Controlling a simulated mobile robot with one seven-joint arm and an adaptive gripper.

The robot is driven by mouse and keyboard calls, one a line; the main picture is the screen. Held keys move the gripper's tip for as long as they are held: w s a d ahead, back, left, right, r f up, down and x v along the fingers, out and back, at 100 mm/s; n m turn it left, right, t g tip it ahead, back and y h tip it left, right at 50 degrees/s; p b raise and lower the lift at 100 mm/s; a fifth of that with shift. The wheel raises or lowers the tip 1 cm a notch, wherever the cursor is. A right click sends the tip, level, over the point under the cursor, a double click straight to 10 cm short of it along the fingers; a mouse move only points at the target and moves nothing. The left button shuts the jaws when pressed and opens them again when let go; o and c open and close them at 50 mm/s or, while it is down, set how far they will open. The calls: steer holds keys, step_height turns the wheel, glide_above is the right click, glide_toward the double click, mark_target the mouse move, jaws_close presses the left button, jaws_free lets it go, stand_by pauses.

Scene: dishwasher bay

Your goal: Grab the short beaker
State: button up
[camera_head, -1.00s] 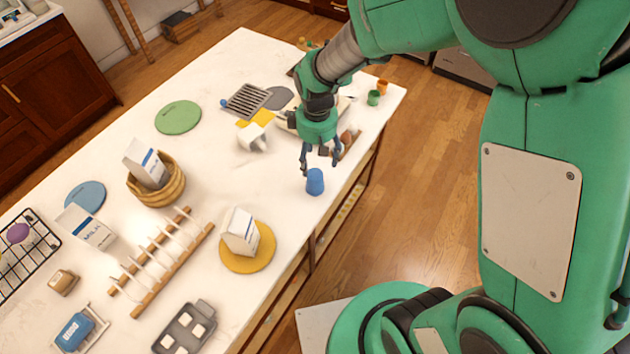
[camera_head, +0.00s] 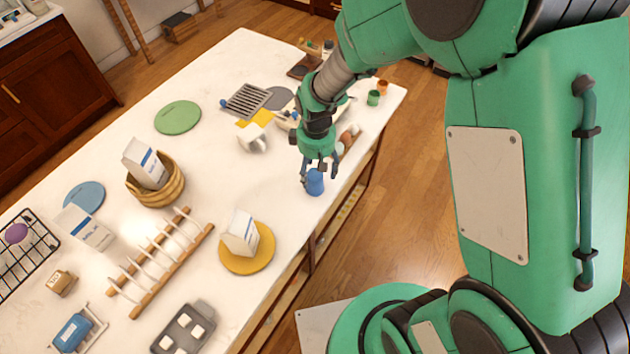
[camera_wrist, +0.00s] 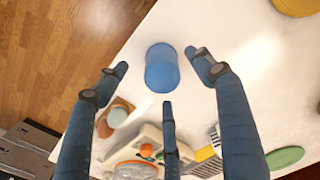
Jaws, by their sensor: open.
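A short blue beaker (camera_head: 315,184) stands upright on the white counter near its right edge in the head view. In the wrist view the blue beaker (camera_wrist: 162,70) appears between the tips of my gripper's fingers. My gripper (camera_head: 319,166) is open and points down right over the beaker, with its fingertips near the beaker's top. In the wrist view my gripper's three blue fingers (camera_wrist: 160,82) are spread around the beaker, with gaps on both sides. I cannot tell how far down the fingers reach.
Green (camera_head: 373,97) and orange (camera_head: 382,87) cups stand farther back near the edge. A white mug (camera_head: 252,138) stands left of my gripper. A milk carton (camera_head: 241,233) on a yellow plate (camera_head: 262,256) is nearer. The counter just left of the beaker is clear.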

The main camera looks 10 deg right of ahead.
steer(key=shift+w+a+f, duration=0.1)
steer(key=shift+w+f, duration=0.05)
steer(key=shift+f, duration=2.1)
steer(key=c, duration=1.3)
